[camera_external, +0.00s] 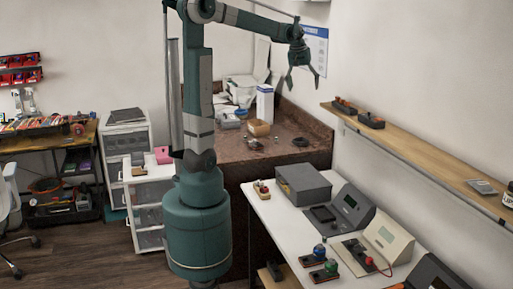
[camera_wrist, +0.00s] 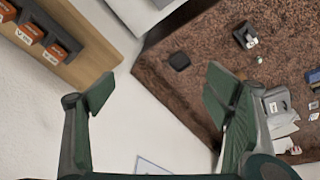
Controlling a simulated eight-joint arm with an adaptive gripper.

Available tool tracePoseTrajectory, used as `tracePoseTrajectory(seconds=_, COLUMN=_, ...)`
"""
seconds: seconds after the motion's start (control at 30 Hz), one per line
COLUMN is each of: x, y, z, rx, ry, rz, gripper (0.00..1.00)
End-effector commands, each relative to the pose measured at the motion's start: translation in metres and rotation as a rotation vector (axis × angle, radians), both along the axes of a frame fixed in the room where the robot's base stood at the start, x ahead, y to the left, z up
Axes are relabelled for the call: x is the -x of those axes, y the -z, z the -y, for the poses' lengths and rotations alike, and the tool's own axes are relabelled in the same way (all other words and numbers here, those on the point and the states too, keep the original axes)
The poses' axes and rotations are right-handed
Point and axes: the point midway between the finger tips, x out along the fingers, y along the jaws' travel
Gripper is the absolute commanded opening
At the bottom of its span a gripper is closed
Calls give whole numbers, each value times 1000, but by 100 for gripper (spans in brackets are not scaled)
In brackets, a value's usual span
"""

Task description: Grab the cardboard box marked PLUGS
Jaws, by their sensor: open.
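A small tan cardboard box (camera_external: 259,128) sits on the brown speckled worktop in the corner, in the external view. No lettering can be read on it, so I cannot tell whether it is marked PLUGS. I cannot make it out for certain in the wrist view. My gripper (camera_external: 304,81) is raised high above the worktop, up and to the right of this box in the picture. In the wrist view my gripper (camera_wrist: 157,92) has its two green fingers spread wide with nothing between them.
The brown worktop (camera_external: 300,160) also holds a white upright carton (camera_external: 264,103), papers and small dark items. A wooden wall shelf (camera_external: 420,150) with dark, orange-labelled items (camera_wrist: 30,34) runs along the right. A white bench (camera_external: 285,222) with instruments stands in front.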

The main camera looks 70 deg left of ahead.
Motion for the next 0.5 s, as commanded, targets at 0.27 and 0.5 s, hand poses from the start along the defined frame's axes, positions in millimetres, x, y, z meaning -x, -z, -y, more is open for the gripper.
tracePoseTrajectory(seconds=0.27, x=-10, y=6, z=-81, rx=38, ry=-132, rz=-33, gripper=78)
tracePoseTrajectory(seconds=0.5, x=-10, y=18, z=-150, rx=71, ry=-244, rz=-60, gripper=78)
